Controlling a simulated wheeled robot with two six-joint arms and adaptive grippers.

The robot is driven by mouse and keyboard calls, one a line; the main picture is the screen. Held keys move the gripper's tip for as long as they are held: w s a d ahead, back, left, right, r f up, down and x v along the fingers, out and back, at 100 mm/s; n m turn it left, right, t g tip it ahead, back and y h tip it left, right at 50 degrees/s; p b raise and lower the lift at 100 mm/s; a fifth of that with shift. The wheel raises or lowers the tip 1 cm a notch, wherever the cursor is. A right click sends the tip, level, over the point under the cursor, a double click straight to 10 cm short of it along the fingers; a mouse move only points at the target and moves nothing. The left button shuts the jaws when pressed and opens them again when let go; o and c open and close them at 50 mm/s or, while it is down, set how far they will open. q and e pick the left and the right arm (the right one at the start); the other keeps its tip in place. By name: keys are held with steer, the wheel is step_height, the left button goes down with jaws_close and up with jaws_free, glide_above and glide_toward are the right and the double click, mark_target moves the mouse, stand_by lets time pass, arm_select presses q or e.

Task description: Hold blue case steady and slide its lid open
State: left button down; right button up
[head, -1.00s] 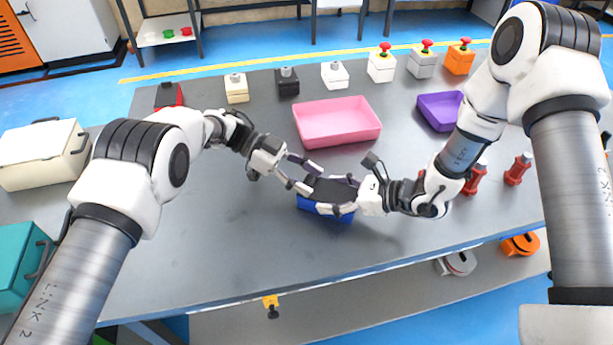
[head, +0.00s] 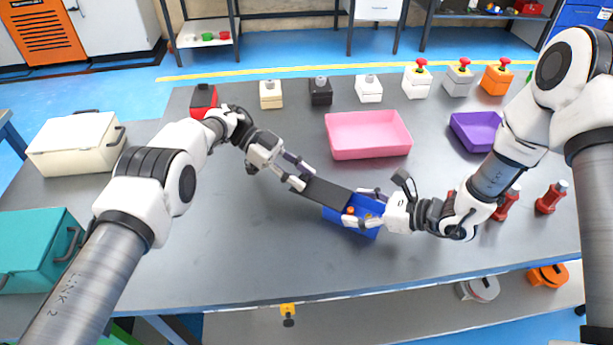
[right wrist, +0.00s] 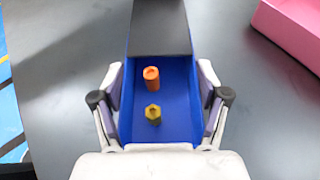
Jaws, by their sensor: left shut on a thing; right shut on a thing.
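The blue case (head: 358,229) sits on the grey table near the middle, with its near part uncovered. Its dark lid (head: 326,194) is slid toward the left, out past the case's left end. My left gripper (head: 299,175) is shut on the lid's far left end. My right gripper (head: 366,207) is shut on the case, with one finger along each side wall, as the right wrist view (right wrist: 160,105) shows. Inside the open part stand an orange piece (right wrist: 151,77) and a yellow piece (right wrist: 153,114). The lid's far end is out of the right wrist view.
A pink tray (head: 368,150) lies behind the case and a purple tray (head: 472,128) stands farther right. Red bottle-like objects (head: 551,197) stand on the right. A cream box (head: 75,145) and a teal box (head: 35,250) are at the left. The table's front middle is clear.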

arm_select(q)
steer(key=c, duration=0.8)
jaws_free()
steer(key=shift+o, duration=0.2)
step_height(320, 180, up, 10)
arm_select(e)
steer(key=o, duration=1.3)
steer(key=shift+c, duration=0.2)
